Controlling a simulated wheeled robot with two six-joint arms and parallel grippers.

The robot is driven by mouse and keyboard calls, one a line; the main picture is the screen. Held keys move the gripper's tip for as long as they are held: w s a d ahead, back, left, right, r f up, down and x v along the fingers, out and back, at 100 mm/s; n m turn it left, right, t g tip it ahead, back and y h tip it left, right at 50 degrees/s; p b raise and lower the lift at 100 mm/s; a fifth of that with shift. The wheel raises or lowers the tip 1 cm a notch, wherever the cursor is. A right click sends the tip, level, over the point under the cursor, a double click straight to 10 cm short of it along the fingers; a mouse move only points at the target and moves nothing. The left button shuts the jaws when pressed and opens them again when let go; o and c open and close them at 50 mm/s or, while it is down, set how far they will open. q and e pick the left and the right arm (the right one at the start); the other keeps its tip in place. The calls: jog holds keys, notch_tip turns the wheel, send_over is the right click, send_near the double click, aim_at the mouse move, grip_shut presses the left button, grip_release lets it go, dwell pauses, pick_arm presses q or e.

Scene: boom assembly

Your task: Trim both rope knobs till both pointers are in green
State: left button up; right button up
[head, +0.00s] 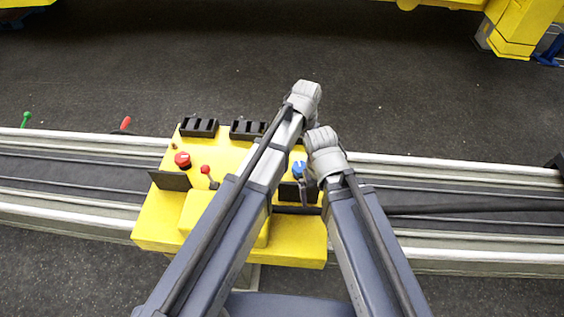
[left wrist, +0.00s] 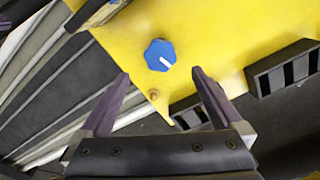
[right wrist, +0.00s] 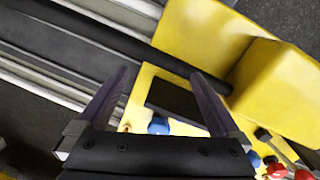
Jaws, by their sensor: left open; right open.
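A blue knob (head: 299,167) shows on the yellow console (head: 150,222) in the head view, beside my right wrist. In the left wrist view a blue knob (left wrist: 160,55) with a white mark lies just beyond and between the fingertips of my open, empty left gripper (left wrist: 160,73). My right gripper (head: 305,190) is open and empty above the console's right side. In the right wrist view a blue knob (right wrist: 158,126) shows behind its fingers, and another blue knob (right wrist: 253,158) lies further right. The pointers and green zones cannot be made out.
Two black slotted housings (head: 198,127) stand on the console's far edge. A red button (head: 183,160) and a small red lever (head: 206,170) are on its left. A black plate (head: 170,181) stands beside them. Pale rails (head: 70,211) run past both sides.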

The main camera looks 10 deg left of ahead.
aim_at(300, 166)
pick_arm(q)
jog(key=shift+a, duration=0.1)
jog(key=shift+f, duration=0.15)
pick_arm(e)
jog(key=shift+f, duration=0.15)
pick_arm(q)
notch_tip(300, 166, down, 8)
jog(key=b, duration=0.8)
jog(key=shift+r, duration=0.2)
pick_arm(e)
notch_tip(300, 166, down, 8)
jog(key=shift+r, duration=0.2)
pick_arm(q)
jog(key=c, duration=1.3)
jog(key=shift+m, duration=2.1)
